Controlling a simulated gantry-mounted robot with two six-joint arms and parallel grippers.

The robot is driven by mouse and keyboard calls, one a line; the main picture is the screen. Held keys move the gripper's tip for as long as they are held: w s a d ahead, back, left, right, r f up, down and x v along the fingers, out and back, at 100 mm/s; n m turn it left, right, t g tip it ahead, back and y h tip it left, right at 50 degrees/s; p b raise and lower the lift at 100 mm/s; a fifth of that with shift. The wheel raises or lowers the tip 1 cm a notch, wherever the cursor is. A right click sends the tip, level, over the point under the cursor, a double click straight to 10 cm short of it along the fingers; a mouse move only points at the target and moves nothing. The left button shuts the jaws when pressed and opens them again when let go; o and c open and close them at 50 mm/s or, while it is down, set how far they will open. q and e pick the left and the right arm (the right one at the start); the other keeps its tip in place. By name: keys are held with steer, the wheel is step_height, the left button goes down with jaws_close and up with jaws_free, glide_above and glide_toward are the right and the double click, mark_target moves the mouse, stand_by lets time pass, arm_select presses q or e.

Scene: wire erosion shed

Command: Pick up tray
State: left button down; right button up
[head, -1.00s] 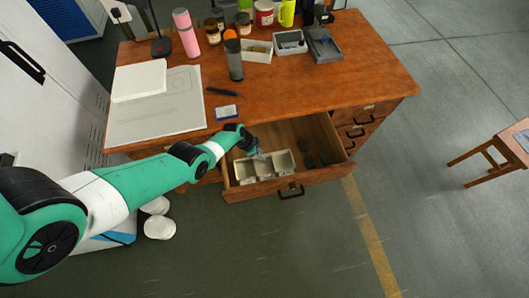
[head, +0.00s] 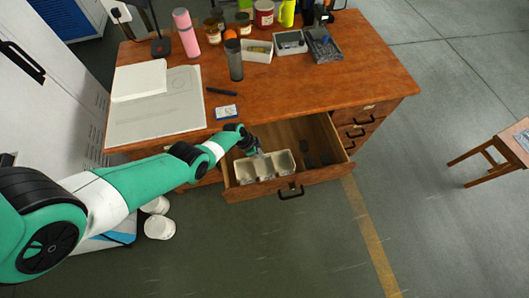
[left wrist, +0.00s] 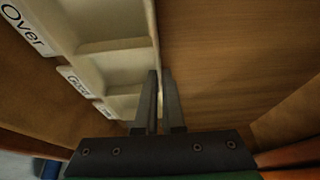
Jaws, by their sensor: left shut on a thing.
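The tray (head: 266,179) is a cream, open-topped box with three compartments in a row. It lies in the left part of the pulled-out desk drawer. My left gripper (head: 260,154) reaches down to its far long wall. In the left wrist view, my left gripper (left wrist: 159,78) is shut on the edge of the tray (left wrist: 112,45), with the thin wall between its fingers. White labels on the tray read "Over" and "Good"; a third is too small to read. My right gripper is not in view.
The open drawer (head: 330,179) holds several dark items (head: 310,162) right of the tray. The desktop (head: 300,85) above carries a paper sheet, a pink bottle (head: 185,32), a dark cylinder (head: 234,60) and small bins (head: 290,42). A stool (head: 505,150) stands at right.

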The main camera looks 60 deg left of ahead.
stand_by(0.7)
arm_select(q)
step_height(320, 180, up, 10)
steer(key=p, duration=0.9)
